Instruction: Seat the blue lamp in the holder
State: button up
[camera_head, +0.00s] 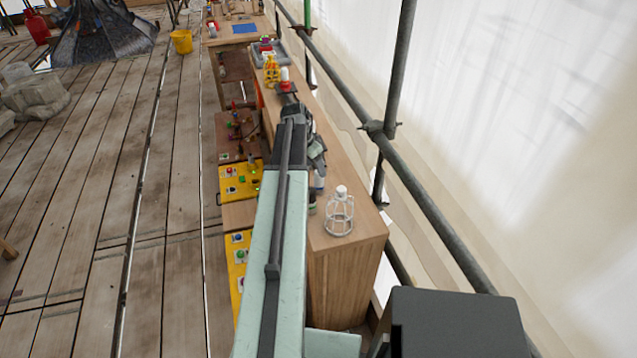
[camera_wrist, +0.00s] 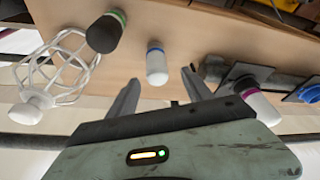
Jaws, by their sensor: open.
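A white lamp with a blue band, the blue lamp (camera_wrist: 157,66), stands on the wooden top in the wrist view. My gripper (camera_wrist: 162,78) is open, with its two fingers apart. The lamp shows in the gap between the fingertips, nearer the left one; I cannot tell whether it is within their reach. Right of the fingers is a black square holder (camera_wrist: 248,74), with a white lamp with a magenta band (camera_wrist: 257,103) at it. A blue-edged holder (camera_wrist: 308,91) is cut off at the right edge. In the head view my arm hides much of this area.
A white wire cage (camera_wrist: 60,72) and a black cylinder with a green band (camera_wrist: 105,32) stand left of the blue lamp. The cage also shows in the head view (camera_head: 340,212), near the end of the wooden counter (camera_head: 350,258). A scaffold rail (camera_head: 430,215) runs along its right.

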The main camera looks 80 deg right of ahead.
aim_at(319, 182)
jog(key=b+x, duration=0.2)
jog(key=shift+f, duration=0.35)
jog(key=b+x, duration=0.5)
jog(key=shift+s, duration=0.45)
jog(key=shift+r, duration=0.1)
grip_shut()
